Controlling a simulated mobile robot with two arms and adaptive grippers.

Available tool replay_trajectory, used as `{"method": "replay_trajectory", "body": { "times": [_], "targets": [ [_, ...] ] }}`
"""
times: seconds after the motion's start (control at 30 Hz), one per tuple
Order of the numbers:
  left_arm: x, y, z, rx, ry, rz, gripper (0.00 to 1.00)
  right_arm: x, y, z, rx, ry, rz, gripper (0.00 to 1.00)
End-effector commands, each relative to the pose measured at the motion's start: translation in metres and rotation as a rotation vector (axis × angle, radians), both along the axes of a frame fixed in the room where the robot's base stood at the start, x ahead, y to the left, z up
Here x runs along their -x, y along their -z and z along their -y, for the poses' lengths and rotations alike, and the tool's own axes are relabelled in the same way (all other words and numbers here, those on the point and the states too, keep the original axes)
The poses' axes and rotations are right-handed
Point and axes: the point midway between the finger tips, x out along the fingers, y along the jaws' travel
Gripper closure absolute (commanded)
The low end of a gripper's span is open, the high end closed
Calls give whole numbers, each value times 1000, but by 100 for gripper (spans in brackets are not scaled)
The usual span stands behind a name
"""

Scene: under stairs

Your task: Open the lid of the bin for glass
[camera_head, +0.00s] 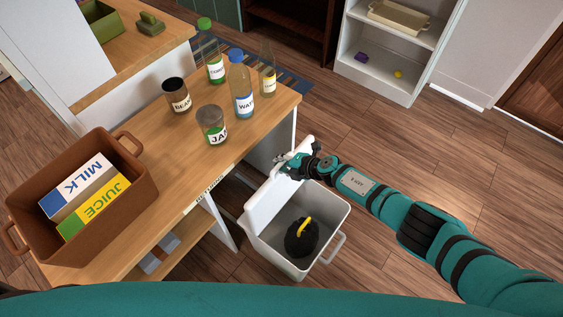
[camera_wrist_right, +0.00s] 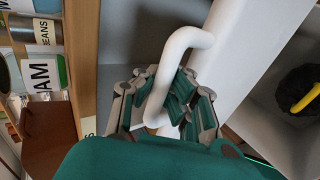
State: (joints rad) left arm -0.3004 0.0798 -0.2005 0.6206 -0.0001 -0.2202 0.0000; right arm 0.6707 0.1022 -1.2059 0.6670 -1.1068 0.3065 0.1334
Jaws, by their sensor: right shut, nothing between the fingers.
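A light grey bin (camera_head: 340,212) stands on the floor beside the table in the head view. Its white lid (camera_head: 268,205) is raised and leans toward the table, so the inside shows. A dark round thing with a yellow handle (camera_head: 301,236) lies in the bin. No label on the bin shows. My right gripper (camera_head: 289,163) is at the lid's upper end. In the right wrist view my right gripper (camera_wrist_right: 163,100) is by the lid's white bar handle (camera_wrist_right: 186,42), shut with nothing held. My left gripper is not in view.
The wooden table (camera_head: 170,145) holds several bottles and jars and a brown crate (camera_head: 130,190) with milk and juice cartons. A white shelf (camera_head: 385,75) stands at the back. The wood floor right of the bin is clear.

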Motion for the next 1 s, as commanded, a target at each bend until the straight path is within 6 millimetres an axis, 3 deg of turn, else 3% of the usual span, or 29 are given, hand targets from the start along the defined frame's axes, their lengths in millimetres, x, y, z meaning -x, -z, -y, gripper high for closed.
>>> {"method": "replay_trajectory", "body": {
  "times": [0.03, 0.1, 0.4, 1.0],
  "targets": [
    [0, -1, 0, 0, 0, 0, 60, -5, -9, -4, -13, 2, 10, 100],
    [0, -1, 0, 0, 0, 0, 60, -5, -9, -4, -13, 2, 10, 98],
    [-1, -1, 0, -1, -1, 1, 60, -3, -6, -3, -7, 0, 7, 62],
    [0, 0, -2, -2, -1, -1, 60, -1, -5, 4, 2, -2, 6, 62]
  ]
}}
